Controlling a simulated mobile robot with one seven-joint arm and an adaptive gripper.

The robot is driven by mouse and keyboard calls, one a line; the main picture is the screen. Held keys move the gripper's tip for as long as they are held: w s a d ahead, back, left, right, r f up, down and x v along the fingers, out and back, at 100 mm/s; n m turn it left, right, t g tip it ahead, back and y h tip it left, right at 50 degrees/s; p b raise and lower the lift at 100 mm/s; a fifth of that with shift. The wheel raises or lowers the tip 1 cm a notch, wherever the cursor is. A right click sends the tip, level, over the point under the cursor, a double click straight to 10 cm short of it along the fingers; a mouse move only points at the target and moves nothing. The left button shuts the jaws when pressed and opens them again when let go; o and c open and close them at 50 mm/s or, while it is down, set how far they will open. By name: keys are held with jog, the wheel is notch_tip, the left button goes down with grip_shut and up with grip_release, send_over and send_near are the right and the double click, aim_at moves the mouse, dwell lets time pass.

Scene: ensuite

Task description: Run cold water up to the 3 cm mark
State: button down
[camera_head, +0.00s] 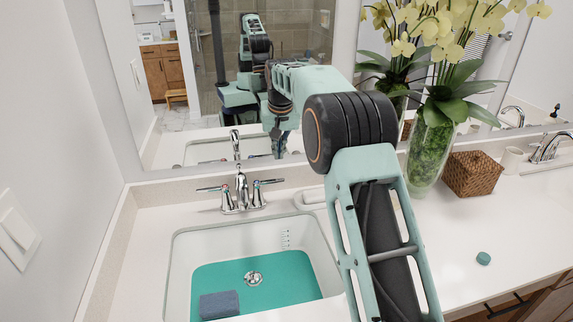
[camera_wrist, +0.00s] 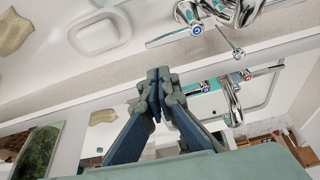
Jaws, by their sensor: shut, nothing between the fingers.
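The chrome tap (camera_head: 240,190) stands behind the sink, its spout over the basin; I see no stream of water. It has a left lever (camera_head: 212,188) and a right lever (camera_head: 268,181). In the wrist view a lever with a blue dot (camera_wrist: 180,35) is at the top. The white basin (camera_head: 180,265) has a teal floor, a drain (camera_head: 253,278) and a scale (camera_head: 286,238) on its far wall; its numbers are too small to read. My gripper (camera_wrist: 157,82) is shut and empty, apart from the lever in the wrist view.
A blue-grey sponge (camera_head: 219,304) lies in the basin. A soap dish (camera_head: 312,196) is right of the tap. A flower vase (camera_head: 428,150), wicker box (camera_head: 472,175) and teal cap (camera_head: 483,258) stand on the right counter. The mirror (camera_head: 200,100) rises behind, showing reflections.

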aim_at(279, 180)
jog(key=p+x, duration=0.1)
jog(key=x, duration=0.9)
jog(key=shift+a, duration=0.25)
jog(key=shift+s+d+m, duration=0.1)
jog(key=shift+s+m, duration=0.3)
jog(key=shift+m, duration=0.1)
jog(key=shift+s+d+f+m+h+b, duration=0.1)
jog(key=shift+s+m+h+b, duration=0.6)
jog(key=shift+m, duration=0.6)
jog(key=shift+s+m, duration=1.1)
jog(key=shift+s, duration=0.1)
